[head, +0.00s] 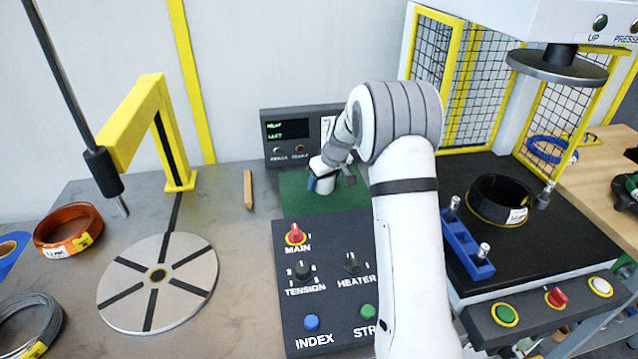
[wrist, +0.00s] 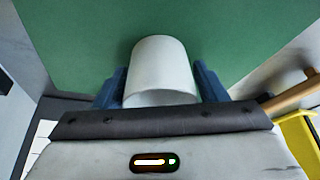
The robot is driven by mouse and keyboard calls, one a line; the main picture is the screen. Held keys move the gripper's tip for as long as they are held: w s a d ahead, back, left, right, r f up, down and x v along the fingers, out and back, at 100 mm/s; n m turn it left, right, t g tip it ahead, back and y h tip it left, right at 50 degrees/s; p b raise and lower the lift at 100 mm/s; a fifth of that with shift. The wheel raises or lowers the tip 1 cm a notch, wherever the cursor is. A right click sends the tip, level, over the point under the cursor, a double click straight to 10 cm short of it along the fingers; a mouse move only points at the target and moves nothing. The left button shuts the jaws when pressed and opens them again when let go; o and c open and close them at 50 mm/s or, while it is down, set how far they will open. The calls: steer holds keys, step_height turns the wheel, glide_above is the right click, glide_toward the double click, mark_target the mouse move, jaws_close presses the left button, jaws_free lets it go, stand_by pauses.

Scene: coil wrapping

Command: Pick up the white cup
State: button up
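The white cup (wrist: 160,70) is between the two blue fingers of my gripper (wrist: 160,85) in the wrist view. One finger lies close along each side of it, and I cannot tell whether they press on it. In the head view the cup (head: 325,184) is small and partly covered by my gripper (head: 330,180), above or on the green mat (head: 296,196). Whether it rests on the mat cannot be told. My wrist is above and behind it.
A control panel (head: 325,265) with knobs and buttons lies in front of the mat, and a display box (head: 290,130) stands behind it. A wooden stick (head: 248,189) lies to the left. A round turntable (head: 158,282) and a yellow post (head: 165,130) stand farther left.

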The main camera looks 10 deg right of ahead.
steer(key=c, duration=0.7)
